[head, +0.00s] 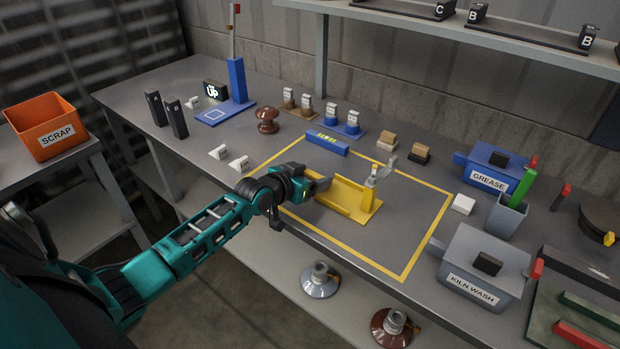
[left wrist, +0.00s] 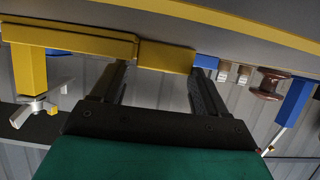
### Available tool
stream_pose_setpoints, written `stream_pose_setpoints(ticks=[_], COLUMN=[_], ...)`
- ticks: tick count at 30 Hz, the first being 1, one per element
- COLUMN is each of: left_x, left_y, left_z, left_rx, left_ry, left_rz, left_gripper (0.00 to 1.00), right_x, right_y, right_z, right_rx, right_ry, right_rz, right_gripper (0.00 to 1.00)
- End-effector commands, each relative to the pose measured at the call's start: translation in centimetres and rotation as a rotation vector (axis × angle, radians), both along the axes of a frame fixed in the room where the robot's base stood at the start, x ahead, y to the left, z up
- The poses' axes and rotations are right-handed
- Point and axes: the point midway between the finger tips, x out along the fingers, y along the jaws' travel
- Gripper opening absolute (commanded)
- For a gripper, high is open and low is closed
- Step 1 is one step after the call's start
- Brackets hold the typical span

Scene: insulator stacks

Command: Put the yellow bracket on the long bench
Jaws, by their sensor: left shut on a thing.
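The yellow bracket (head: 345,198) is a long channel with an upright post and a grey metal clamp at its right end. It is over the yellow-outlined square on the long bench (head: 400,240); I cannot tell whether it touches the surface. My left gripper (head: 318,186) is shut on the bracket's left end. In the left wrist view, the fingers (left wrist: 155,82) reach the yellow bracket (left wrist: 80,48), with the post at the left. My right gripper is not in view.
A blue block (head: 327,143) lies at the square's back edge. Grease (head: 490,168) and kiln wash (head: 480,265) boxes stand to the right. White pieces (head: 238,164) lie left of the square. An orange scrap bin (head: 45,125) is far left. The square's front right is clear.

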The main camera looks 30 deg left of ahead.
Motion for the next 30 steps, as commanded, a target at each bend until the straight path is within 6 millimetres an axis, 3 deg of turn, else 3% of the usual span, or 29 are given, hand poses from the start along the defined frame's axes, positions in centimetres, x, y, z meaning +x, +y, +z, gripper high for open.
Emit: stream_pose_setpoints(ticks=[8, 9, 16, 25, 30], left_x=[0.1, 0.0, 0.0, -0.1, -1.7], left_y=[0.0, 0.0, 0.0, 0.0, 0.2], left_z=[0.2, -0.1, 0.0, 0.2, 0.8], left_rx=[-0.002, 0.001, 0.001, 0.001, 0.002], left_ry=[-0.007, 0.0, 0.0, 0.0, 0.002], left_rz=[0.001, 0.0, 0.0, 0.0, -0.001], left_gripper=[0.38, 0.77, 0.99, 1.0, 1.0], right_x=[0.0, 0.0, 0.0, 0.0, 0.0], right_y=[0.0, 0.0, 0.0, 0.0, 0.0], right_z=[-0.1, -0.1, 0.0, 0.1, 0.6], right_rx=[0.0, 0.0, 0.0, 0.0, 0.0], right_ry=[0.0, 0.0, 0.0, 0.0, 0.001], right_rz=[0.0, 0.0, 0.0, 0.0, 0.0], right_gripper=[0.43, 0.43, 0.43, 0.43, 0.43])
